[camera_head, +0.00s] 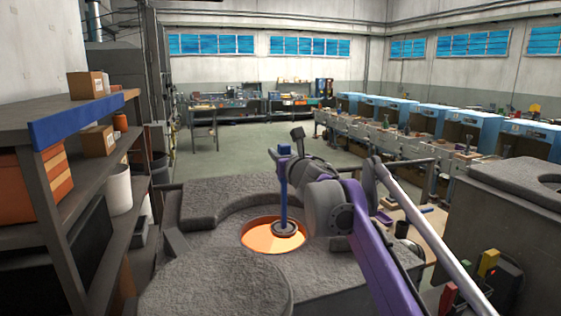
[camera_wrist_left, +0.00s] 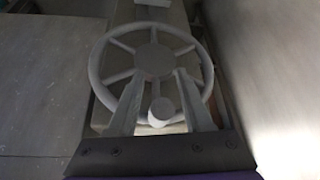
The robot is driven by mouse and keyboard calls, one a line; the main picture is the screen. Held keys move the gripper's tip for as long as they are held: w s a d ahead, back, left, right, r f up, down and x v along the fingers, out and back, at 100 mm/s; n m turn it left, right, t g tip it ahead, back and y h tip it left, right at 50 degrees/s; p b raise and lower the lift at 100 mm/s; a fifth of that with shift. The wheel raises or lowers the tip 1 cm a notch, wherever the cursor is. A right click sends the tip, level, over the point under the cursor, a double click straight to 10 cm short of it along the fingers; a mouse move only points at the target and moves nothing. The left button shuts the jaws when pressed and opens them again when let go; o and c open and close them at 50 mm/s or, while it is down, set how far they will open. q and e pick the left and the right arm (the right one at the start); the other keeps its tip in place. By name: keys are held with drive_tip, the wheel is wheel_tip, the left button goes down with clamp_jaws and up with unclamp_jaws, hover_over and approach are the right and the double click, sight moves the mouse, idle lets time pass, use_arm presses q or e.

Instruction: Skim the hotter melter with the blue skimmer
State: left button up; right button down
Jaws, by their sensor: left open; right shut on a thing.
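The blue skimmer (camera_head: 283,187) stands upright, its round grey disc (camera_head: 286,229) at or just over the glowing orange melt. The melt lies in the round opening of a rough grey melter (camera_head: 188,239). My right gripper (camera_head: 290,161) is shut on the skimmer near the top of its shaft; the purple arm and wrist partly hide the fingers. My left gripper (camera_wrist_left: 160,98) shows only in the left wrist view. It is open, its two fingers in front of a grey spoked handwheel (camera_wrist_left: 153,60). I cannot tell whether they touch the wheel.
A round rough lid (camera_head: 215,285) lies in front of the opening. A shelf (camera_head: 62,118) with boxes and a white bucket stands at the left. Another grey furnace block (camera_head: 500,215) stands at the right.

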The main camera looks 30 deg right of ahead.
wheel_tip(320, 180, up, 5)
drive_tip(key=shift+f+p, duration=0.1)
drive_tip(key=shift+p, duration=0.4)
idle(0.9)
